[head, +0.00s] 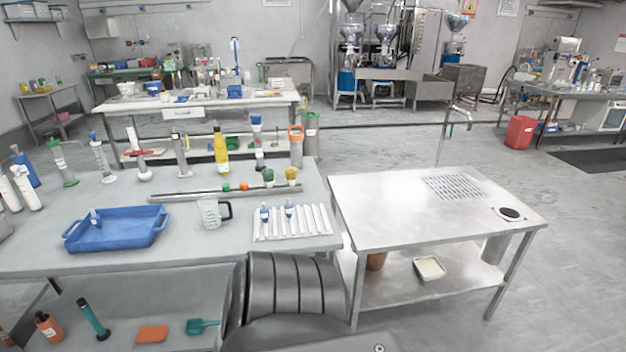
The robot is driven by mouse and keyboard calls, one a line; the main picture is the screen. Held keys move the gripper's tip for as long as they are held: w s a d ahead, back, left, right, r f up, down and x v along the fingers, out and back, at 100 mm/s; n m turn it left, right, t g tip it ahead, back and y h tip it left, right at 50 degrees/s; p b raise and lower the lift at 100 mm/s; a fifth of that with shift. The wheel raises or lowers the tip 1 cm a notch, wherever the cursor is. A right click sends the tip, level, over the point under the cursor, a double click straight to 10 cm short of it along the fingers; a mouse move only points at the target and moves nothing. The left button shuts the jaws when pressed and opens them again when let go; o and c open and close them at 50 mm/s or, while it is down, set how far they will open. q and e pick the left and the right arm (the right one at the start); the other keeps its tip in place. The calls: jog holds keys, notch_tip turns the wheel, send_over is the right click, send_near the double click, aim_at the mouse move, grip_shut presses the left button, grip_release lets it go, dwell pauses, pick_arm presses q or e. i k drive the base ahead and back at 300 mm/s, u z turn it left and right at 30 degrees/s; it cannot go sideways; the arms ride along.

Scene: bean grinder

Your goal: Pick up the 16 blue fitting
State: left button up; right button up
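Two small blue fittings, one at the left (265,212) and one beside it (289,208), sit upright on a white ribbed rack (318,221) near the right end of the left grey table. Another small blue-topped piece (94,215) is in the blue tray (135,241) at the left of the same table. Any number on these blue pieces is too small to read, so I cannot tell which is the 16 one. Neither of my grippers shows in the head view.
A clear jug (212,213) stands between tray and rack. A metal bar (180,196), small coloured pieces and a yellow bottle (221,150) are behind them. The steel table (400,208) to the right is mostly clear, with a tap at its back.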

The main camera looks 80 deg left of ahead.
aim_at(288, 209)
jog(key=u, duration=0.35)
jog(key=i, duration=0.8)
jog(key=u, duration=1.35)
jog(key=i, duration=0.6)
jog(key=u, duration=0.6)
